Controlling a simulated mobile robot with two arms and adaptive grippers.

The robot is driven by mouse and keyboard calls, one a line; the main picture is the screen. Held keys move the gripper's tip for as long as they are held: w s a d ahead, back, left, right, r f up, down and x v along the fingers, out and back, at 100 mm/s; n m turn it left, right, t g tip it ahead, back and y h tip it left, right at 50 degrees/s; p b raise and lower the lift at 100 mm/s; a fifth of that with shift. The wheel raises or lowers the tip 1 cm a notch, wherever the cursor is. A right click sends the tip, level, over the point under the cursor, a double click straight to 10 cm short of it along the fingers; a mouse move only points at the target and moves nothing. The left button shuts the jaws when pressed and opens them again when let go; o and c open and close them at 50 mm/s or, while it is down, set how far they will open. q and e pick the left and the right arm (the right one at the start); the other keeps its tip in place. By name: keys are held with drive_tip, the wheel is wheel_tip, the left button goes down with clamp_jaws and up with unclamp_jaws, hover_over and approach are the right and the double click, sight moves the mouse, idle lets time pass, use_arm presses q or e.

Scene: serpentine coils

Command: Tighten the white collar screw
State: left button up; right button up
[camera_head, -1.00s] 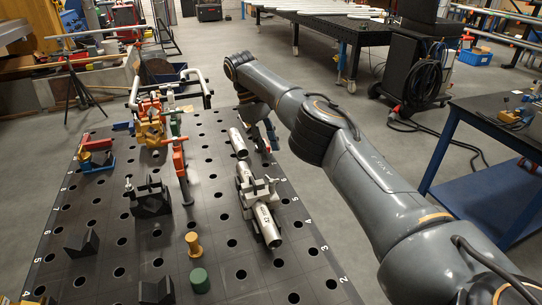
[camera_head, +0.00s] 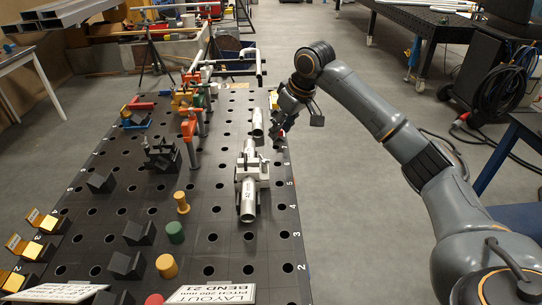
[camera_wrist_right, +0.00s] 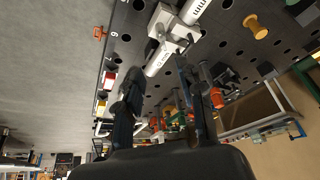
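The white collar (camera_head: 252,172) is a pale block clamped around a silver tube (camera_head: 248,208) on the black perforated table. Small parts project from its top and sides; I cannot tell which one is the screw. In the right wrist view the collar (camera_wrist_right: 174,30) is near the top, beyond the fingertips. My right gripper (camera_head: 281,126) is beyond the collar, by the table's right edge and apart from it. In the right wrist view my right gripper (camera_wrist_right: 156,82) has its two dark fingers spread, with nothing between them. My left gripper is not in view.
A second tube piece (camera_head: 257,122) stands just beyond the collar, close to my right gripper. Orange and green clamps (camera_head: 190,105) with bent pipes are at back left. A yellow peg (camera_head: 181,202) and green cylinder (camera_head: 175,232) are left of the tube.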

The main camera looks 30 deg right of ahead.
drive_tip(key=p, duration=0.1)
approach(265, 157)
drive_tip(key=f, duration=0.1)
drive_tip(key=x, duration=0.3)
drive_tip(key=p+x, duration=0.1)
drive_tip(key=x, duration=0.3)
drive_tip(key=shift+w+a+f, duration=0.15)
drive_tip(key=shift+w, duration=0.15)
drive_tip(key=shift+w+f, duration=0.15)
drive_tip(key=shift+f, duration=0.25)
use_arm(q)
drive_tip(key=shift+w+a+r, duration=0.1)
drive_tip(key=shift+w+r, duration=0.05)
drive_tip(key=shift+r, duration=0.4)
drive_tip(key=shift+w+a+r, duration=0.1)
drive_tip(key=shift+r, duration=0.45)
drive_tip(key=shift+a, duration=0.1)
use_arm(e)
clamp_jaws()
